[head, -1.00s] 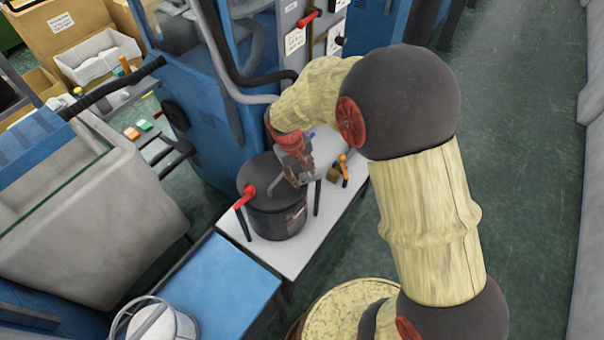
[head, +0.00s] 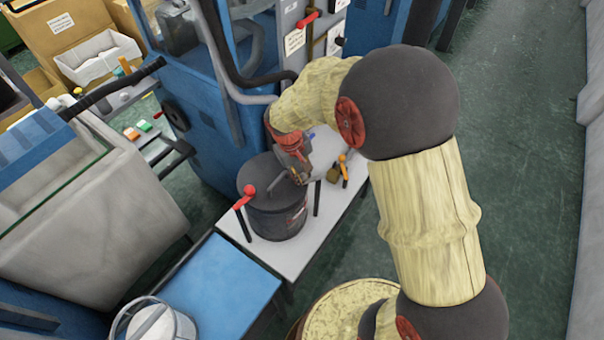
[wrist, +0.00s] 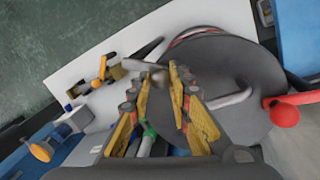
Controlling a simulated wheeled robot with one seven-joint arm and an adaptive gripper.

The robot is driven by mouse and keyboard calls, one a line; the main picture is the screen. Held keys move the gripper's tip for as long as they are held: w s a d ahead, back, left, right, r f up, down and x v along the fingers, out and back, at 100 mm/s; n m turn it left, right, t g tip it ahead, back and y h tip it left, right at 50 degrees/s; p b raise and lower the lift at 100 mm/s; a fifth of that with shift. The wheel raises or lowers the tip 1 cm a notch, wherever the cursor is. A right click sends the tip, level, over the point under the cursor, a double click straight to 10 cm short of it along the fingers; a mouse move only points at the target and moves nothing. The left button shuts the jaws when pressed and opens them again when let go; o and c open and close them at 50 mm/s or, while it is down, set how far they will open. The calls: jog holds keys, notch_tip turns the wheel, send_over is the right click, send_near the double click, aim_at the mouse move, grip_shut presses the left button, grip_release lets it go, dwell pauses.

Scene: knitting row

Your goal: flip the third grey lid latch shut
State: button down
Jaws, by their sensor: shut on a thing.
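A dark grey pot (head: 275,215) with a round lid (head: 258,175) stands on the white bench. The lid also fills the middle of the wrist view (wrist: 235,65). My gripper (head: 298,180) is at the lid's right edge, pointing down. In the wrist view its yellow-padded fingers (wrist: 160,72) are closed on a small grey piece, apparently the grey latch, mostly hidden between the tips. A bent grey bar (wrist: 232,98) stands out on the lid right of the fingers. A red-knobbed lever (head: 245,194) sits at the lid's left edge.
A padlock (head: 333,174) and an orange-handled tool (head: 344,168) lie right of the pot. A blue table (head: 215,285) with a pail (head: 158,322) is in front. The blue machine (head: 200,120) stands close behind. Bare bench (head: 300,255) shows in front of the pot.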

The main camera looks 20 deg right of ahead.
jog(key=w+m, duration=0.1)
jog(key=m, duration=0.1)
jog(key=w+m, duration=0.1)
jog(key=m, duration=0.1)
jog(key=shift+d+g, duration=0.15)
jog(key=shift+g, duration=0.25)
jog(key=shift+w, duration=0.1)
jog(key=c, duration=1.6)
grip_release()
jog(key=shift+r, duration=0.1)
jog(key=r, duration=0.4)
jog(key=a+r, duration=0.1)
jog(key=r, duration=0.2)
jog(key=a+r, duration=0.1)
jog(key=r, duration=0.3)
jog(key=shift+w+a+r, duration=0.15)
jog(key=shift+r, duration=0.15)
